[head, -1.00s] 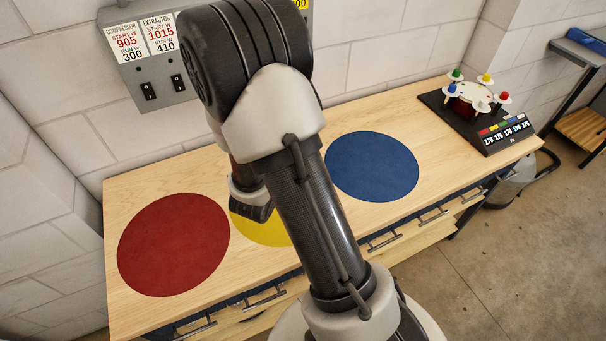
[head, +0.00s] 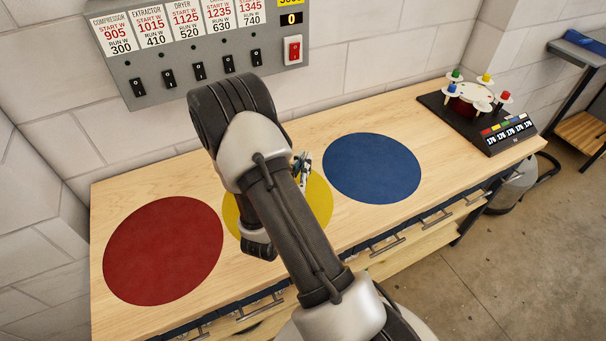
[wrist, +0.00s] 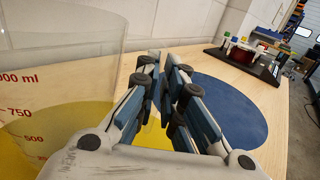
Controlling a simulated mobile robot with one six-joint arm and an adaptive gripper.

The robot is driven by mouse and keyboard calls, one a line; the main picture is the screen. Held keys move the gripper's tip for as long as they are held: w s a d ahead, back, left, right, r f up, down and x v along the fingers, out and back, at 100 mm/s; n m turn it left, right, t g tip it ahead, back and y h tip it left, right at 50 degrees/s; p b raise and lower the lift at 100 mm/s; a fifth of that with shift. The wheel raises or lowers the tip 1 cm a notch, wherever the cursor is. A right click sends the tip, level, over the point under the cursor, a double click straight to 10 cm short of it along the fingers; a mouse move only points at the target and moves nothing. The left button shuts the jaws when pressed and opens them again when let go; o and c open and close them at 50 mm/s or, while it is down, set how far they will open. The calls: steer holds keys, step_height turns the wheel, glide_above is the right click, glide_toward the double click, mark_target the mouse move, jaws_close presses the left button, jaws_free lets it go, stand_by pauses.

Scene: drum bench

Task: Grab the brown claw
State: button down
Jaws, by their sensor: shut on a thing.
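I see no brown claw in either view. My gripper (wrist: 165,72) shows in the wrist view with grey fingers, blue pads and dark round joints. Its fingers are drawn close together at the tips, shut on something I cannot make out. In the head view, a small part of the gripper (head: 303,166) shows past my arm, over the yellow disc (head: 319,205). A clear beaker (wrist: 62,85) with red millilitre marks is close at the left of the wrist view, beside the fingers. The beaker is not visible in the head view.
A red disc (head: 163,250) and a blue disc (head: 371,168) lie flat on the wooden bench (head: 420,110). A round stand (head: 478,95) with coloured pegs and a display box (head: 510,135) are at the right end. A grey switch panel (head: 180,62) is on the wall.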

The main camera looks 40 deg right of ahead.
steer(key=shift+f+b, duration=0.4)
steer(key=shift+f, duration=1.25)
steer(key=shift+f, duration=0.2)
steer(key=c, duration=1.7)
jaws_free()
steer(key=shift+r, duration=0.1)
steer(key=shift+r, duration=0.1)
